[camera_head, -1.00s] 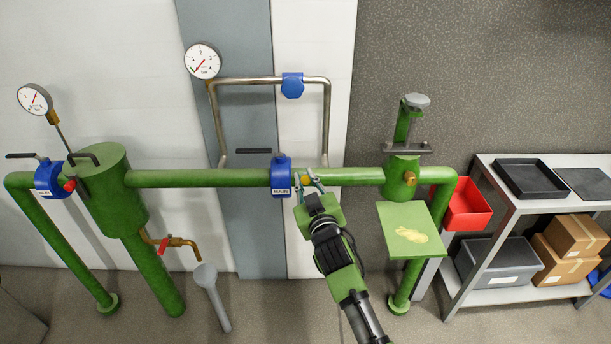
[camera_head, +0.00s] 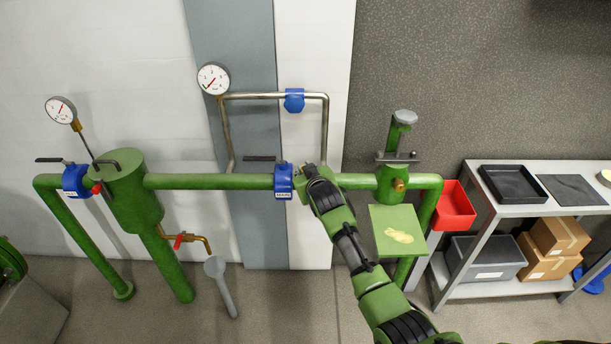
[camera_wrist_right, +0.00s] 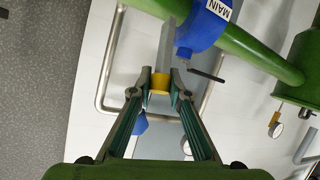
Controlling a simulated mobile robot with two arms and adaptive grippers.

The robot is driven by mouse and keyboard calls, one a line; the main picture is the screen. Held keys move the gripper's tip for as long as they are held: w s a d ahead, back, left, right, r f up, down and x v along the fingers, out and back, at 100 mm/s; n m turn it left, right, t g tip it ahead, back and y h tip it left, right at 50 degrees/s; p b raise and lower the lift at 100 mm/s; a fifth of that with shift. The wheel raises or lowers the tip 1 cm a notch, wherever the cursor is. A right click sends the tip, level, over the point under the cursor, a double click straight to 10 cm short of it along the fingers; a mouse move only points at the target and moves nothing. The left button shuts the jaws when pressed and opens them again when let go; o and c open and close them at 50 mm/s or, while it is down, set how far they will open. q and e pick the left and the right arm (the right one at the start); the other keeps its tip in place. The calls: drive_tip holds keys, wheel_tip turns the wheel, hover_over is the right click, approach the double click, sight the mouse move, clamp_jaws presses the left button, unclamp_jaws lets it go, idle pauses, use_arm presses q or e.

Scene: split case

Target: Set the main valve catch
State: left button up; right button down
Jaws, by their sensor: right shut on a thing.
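The main valve (camera_head: 283,182) is a blue body on the green horizontal pipe, with a label and a dark lever handle (camera_head: 260,158). In the right wrist view the blue body (camera_wrist_right: 203,28) carries a "MAIN" label, and the dark handle (camera_wrist_right: 207,75) points off to the lower right. Beside it is a grey bar with a yellow end (camera_wrist_right: 159,82), apparently the catch. My right gripper (camera_head: 307,172) is at the valve's right side; in the wrist view its fingertips (camera_wrist_right: 160,88) are closed on the yellow end. The head view hides this grip. My left gripper is out of view.
A pipe loop with a blue fitting (camera_head: 294,100) and a gauge (camera_head: 213,78) rises behind the pipe. A green tank (camera_head: 137,200) and another blue valve (camera_head: 76,180) stand left. A green plate (camera_head: 398,232), red bin (camera_head: 455,208) and shelf (camera_head: 520,210) are right.

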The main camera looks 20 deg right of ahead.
drive_tip(key=shift+w+d+r, duration=0.2)
drive_tip(key=shift+w+r, duration=0.1)
drive_tip(key=shift+w, duration=0.25)
drive_tip(key=shift+w+d+r, duration=0.2)
drive_tip(key=shift+w+r, duration=0.1)
drive_tip(key=shift+w, duration=0.2)
drive_tip(key=shift+w+d+r+b, duration=0.1)
drive_tip(key=shift+w+d+b, duration=0.05)
drive_tip(key=shift+w+b, duration=0.3)
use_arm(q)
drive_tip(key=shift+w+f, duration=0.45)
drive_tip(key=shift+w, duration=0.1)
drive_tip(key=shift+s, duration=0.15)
use_arm(e)
drive_tip(key=shift+w+d, duration=0.15)
idle(0.3)
idle(1.2)
drive_tip(key=c, duration=1.9)
unclamp_jaws()
drive_tip(key=shift+d, duration=0.1)
drive_tip(key=shift+f, duration=0.2)
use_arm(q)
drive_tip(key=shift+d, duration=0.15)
use_arm(e)
drive_tip(key=shift+f, duration=0.15)
